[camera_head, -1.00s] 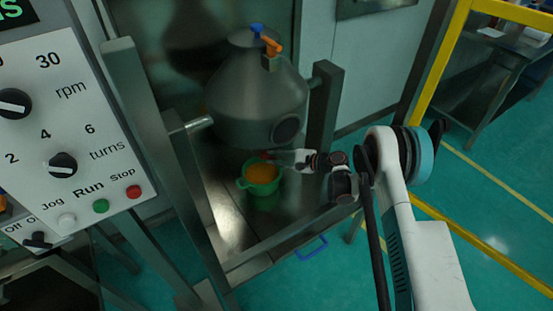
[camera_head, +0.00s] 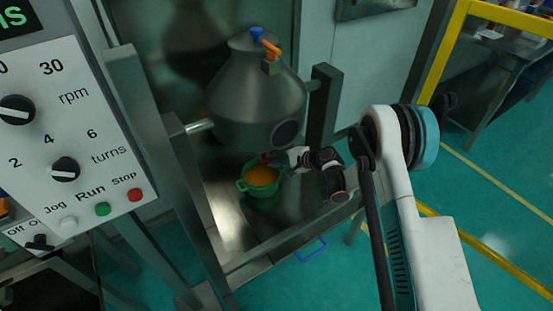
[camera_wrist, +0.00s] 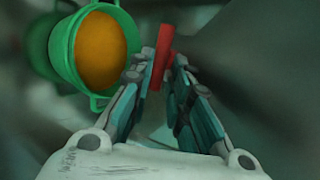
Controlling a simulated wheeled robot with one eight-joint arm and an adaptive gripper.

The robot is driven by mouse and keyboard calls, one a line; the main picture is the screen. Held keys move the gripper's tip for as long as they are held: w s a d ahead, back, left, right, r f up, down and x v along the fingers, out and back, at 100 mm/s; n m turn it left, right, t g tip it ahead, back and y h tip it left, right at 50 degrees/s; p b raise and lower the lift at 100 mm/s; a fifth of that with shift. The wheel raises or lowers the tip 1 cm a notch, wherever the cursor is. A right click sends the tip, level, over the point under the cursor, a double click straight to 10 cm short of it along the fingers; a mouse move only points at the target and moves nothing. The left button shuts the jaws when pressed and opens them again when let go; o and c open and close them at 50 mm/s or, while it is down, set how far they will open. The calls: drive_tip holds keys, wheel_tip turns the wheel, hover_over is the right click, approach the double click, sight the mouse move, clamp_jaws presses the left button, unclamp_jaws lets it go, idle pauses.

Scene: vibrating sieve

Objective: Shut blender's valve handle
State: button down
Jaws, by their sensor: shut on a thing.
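The blender is a grey metal vessel (camera_head: 250,95) with a conical top, hung in a metal frame. Its red valve handle (camera_wrist: 163,48) stands between my fingers in the wrist view. In the head view only a small red bit of the handle (camera_head: 265,157) shows below the vessel. My gripper (camera_wrist: 163,70) is shut on the handle, one finger on each side. In the head view my gripper (camera_head: 279,158) reaches in from the right under the vessel. The valve body itself is hidden, so I cannot tell how far the handle is turned.
A green container (camera_head: 242,185) of orange material is below the vessel, close to my left finger in the wrist view (camera_wrist: 62,60). Metal frame posts (camera_head: 325,105) stand around the vessel. A control panel (camera_head: 85,130) with knobs and buttons is at the left. Yellow rails (camera_head: 445,60) are at the right.

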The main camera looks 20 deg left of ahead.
drive_tip(key=shift+s+a+n+t+h, duration=0.15)
drive_tip(key=shift+s+n+t+h, duration=0.2)
drive_tip(key=shift+n+h, duration=0.15)
idle(0.3)
drive_tip(key=c, duration=1.6)
unclamp_jaws()
drive_tip(key=shift+f, duration=0.1)
drive_tip(key=shift+w, duration=0.1)
drive_tip(key=shift+d+r, duration=0.2)
drive_tip(key=shift+r, duration=0.05)
drive_tip(key=v, duration=1.1)
drive_tip(key=shift+d, duration=0.15)
